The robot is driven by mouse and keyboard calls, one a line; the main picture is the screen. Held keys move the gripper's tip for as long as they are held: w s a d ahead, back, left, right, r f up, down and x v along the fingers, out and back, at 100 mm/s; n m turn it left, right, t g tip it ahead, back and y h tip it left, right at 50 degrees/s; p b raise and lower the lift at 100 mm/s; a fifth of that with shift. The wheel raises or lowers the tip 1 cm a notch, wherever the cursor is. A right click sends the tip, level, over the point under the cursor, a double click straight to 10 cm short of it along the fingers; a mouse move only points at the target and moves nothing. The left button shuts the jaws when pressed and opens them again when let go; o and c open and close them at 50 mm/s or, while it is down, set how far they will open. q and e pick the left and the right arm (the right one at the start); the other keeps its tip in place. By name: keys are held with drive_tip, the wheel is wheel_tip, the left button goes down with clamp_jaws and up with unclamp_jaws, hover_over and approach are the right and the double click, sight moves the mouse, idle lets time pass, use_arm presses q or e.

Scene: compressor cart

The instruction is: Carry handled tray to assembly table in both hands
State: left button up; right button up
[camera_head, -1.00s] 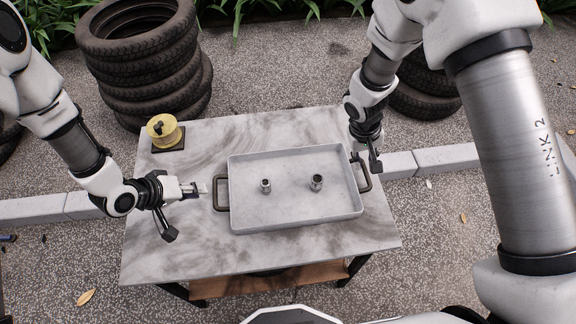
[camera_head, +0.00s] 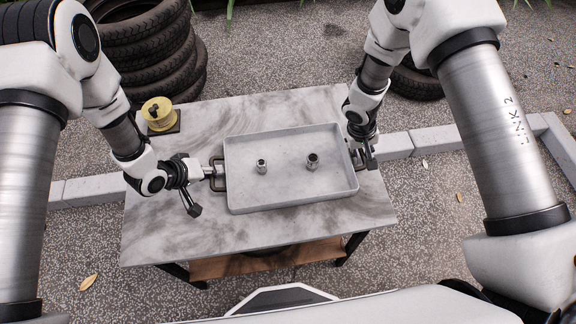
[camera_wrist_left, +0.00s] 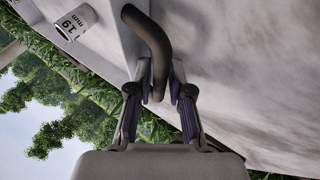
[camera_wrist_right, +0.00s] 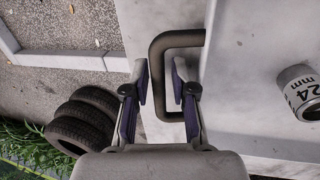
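The grey handled tray (camera_head: 290,197) lies flat on the marble-topped table (camera_head: 160,240), with a dark loop handle at each end. Two metal sockets stand in it: a smaller one (camera_head: 261,166), marked 19 mm in the left wrist view (camera_wrist_left: 74,24), and a larger one (camera_head: 312,161), marked 24 in the right wrist view (camera_wrist_right: 300,90). My left gripper (camera_wrist_left: 161,78) is open with its fingers either side of the left handle (camera_wrist_left: 150,35). My right gripper (camera_wrist_right: 161,80) is open with its fingers either side of the right handle's outer bar (camera_wrist_right: 158,62). Any finger contact is unclear.
A yellow spool (camera_head: 159,114) on a dark base sits at the table's back left corner. Tire stacks stand behind the table at left (camera_head: 155,55) and right (camera_head: 415,80). A pale curb (camera_head: 440,135) runs behind it. A brown shelf (camera_head: 265,258) is below the tabletop.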

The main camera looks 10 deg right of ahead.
use_arm(q)
clamp_jaws()
use_arm(e)
clamp_jaws()
use_arm(q)
drive_tip(key=shift+r, duration=0.1)
